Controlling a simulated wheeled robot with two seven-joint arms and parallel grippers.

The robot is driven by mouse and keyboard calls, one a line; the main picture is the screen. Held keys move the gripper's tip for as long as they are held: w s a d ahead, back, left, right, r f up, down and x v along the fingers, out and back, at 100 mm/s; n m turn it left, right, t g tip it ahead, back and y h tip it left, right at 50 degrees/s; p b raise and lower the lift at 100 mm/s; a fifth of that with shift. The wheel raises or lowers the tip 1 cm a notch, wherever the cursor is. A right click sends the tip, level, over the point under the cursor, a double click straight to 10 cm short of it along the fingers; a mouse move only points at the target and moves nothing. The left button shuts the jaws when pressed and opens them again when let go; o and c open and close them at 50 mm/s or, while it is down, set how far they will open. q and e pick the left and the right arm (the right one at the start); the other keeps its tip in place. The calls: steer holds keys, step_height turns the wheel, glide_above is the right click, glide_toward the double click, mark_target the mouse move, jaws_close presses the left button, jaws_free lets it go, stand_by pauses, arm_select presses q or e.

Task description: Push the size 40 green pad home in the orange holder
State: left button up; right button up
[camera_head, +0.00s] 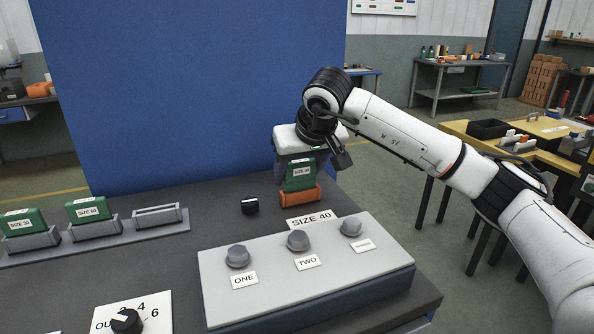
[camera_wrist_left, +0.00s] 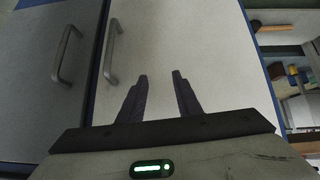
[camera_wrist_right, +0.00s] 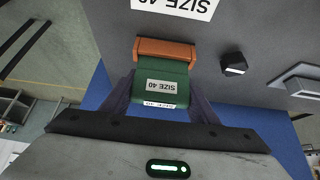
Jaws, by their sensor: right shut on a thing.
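The green pad labelled SIZE 40 (camera_head: 299,174) stands upright at the orange holder (camera_head: 300,195) on the dark table, behind the SIZE 40 label. In the right wrist view the pad (camera_wrist_right: 165,72) meets the orange holder (camera_wrist_right: 165,49); how deep it sits I cannot tell. My right gripper (camera_wrist_right: 160,88) is shut on the pad from above, one finger on each side. It also shows in the head view (camera_head: 302,158). My left gripper (camera_wrist_left: 160,76) is open and empty, in front of pale cabinet doors, and is outside the head view.
A grey button box (camera_head: 310,270) with ONE and TWO labels stands in front of the holder. A grey rack (camera_head: 103,232) at left holds green pads labelled SIZE 30 and SIZE 60, with one empty slot (camera_head: 158,216). A small black block (camera_head: 250,206) lies left of the holder. A blue panel (camera_head: 200,90) rises behind.

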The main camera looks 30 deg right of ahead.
steer(key=shift+f+b, duration=0.6)
steer(key=shift+f, duration=0.45)
steer(key=o, duration=1.5)
steer(key=shift+o, duration=0.2)
step_height(320, 180, up, 4)
steer(key=p, duration=0.4)
steer(key=shift+r, duration=0.2)
steer(key=shift+r+p, duration=0.4)
steer(key=shift+r, duration=0.4)
